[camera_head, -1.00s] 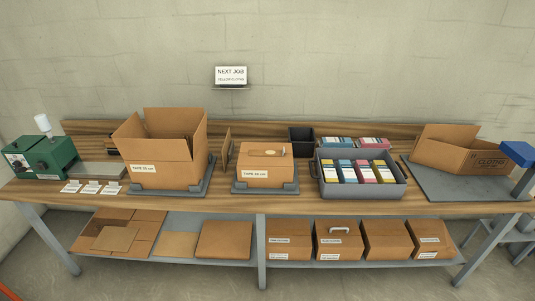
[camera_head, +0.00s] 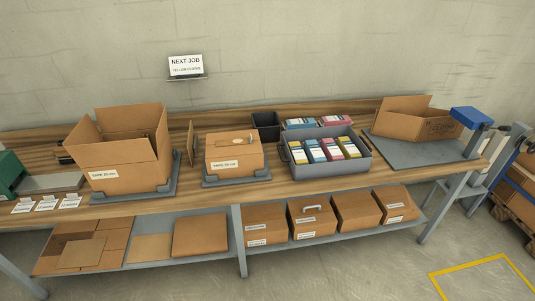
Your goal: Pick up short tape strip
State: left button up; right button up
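I cannot pick out a short tape strip for certain. A small closed carton (camera_head: 235,159) with a tape label on its front sits on a grey base plate on the bench, and a small pale piece (camera_head: 236,140) lies on its top, too small to identify. A larger open carton (camera_head: 121,152), also with a tape label, stands to its left with flaps up. The green machine (camera_head: 10,173) at the left edge is partly cut off, with several small white label cards (camera_head: 47,204) in front. Neither of my grippers is in view.
A grey tray (camera_head: 327,172) holds several coloured cloth packs. An open carton (camera_head: 418,122) lies on a grey plate at the right. A black bin (camera_head: 266,124) stands at the back. The lower shelf holds cartons (camera_head: 312,219) and flat cardboard. Yellow floor marking (camera_head: 480,270) is at the lower right.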

aim_at(232, 142)
jog(key=i+j+z, duration=0.1)
jog(key=j+z, duration=0.2)
jog(key=j, duration=0.2)
jog(key=j+z, duration=0.25)
jog(key=j, duration=0.85)
jog(key=i+j+z, duration=0.1)
jog(key=j, duration=0.45)
jog(key=k+j, duration=0.15)
jog(key=k, duration=0.5)
jog(key=i+l+u, duration=0.1)
jog(key=i+u, duration=0.2)
jog(key=i, duration=0.15)
jog(key=i+l+u, duration=0.25)
jog(key=i, duration=0.2)
jog(key=i+l+u, duration=0.3)
jog(key=i+j, duration=0.1)
